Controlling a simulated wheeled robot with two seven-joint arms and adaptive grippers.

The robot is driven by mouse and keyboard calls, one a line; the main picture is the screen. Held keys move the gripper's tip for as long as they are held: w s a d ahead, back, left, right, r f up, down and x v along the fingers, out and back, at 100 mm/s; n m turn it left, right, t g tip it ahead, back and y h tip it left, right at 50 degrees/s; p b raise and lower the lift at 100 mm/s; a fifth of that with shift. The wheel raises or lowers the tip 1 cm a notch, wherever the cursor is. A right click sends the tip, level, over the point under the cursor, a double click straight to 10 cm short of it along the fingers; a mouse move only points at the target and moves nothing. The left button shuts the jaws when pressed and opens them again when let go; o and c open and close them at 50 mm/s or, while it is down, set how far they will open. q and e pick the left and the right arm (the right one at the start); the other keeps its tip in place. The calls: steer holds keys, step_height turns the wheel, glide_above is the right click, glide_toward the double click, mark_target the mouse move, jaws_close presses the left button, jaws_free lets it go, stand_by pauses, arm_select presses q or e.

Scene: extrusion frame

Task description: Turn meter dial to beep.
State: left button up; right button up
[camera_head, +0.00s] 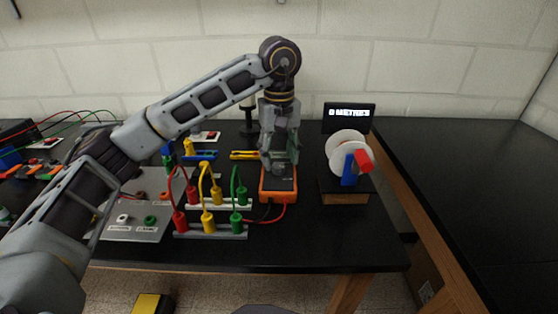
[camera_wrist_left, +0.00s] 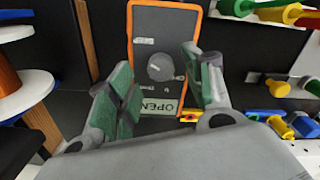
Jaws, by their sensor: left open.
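The orange-framed meter (camera_head: 278,195) lies on the black table in the middle of the head view, partly hidden by my left gripper (camera_head: 281,160), which points down over it. In the left wrist view the meter (camera_wrist_left: 133,30) shows its dark face with a round grey dial (camera_wrist_left: 160,67) and a label reading OPEN. My left gripper (camera_wrist_left: 165,90) is open, with its green-padded fingers on both sides of the dial in that view and nothing between them. I cannot tell whether the fingers touch the meter. My right gripper is not in view.
Red, yellow and green plugs with cables (camera_head: 208,195) stand left of the meter. A white spool (camera_head: 347,150) with a red end stands to the right, before a small display (camera_head: 348,117). A grey panel (camera_head: 150,234) lies at left. The table's front right is clear.

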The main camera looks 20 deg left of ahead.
arm_select(q)
step_height(320, 180, up, 10)
steer(key=shift+f, duration=0.25)
stand_by(0.7)
steer(key=shift+r, duration=0.1)
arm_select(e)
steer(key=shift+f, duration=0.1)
arm_select(q)
step_height(320, 180, up, 11)
steer(key=p, duration=1.2)
glide_above(279, 166)
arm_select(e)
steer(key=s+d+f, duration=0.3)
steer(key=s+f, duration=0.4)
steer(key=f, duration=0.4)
arm_select(q)
step_height(279, 166, up, 11)
steer(key=p, duration=1)
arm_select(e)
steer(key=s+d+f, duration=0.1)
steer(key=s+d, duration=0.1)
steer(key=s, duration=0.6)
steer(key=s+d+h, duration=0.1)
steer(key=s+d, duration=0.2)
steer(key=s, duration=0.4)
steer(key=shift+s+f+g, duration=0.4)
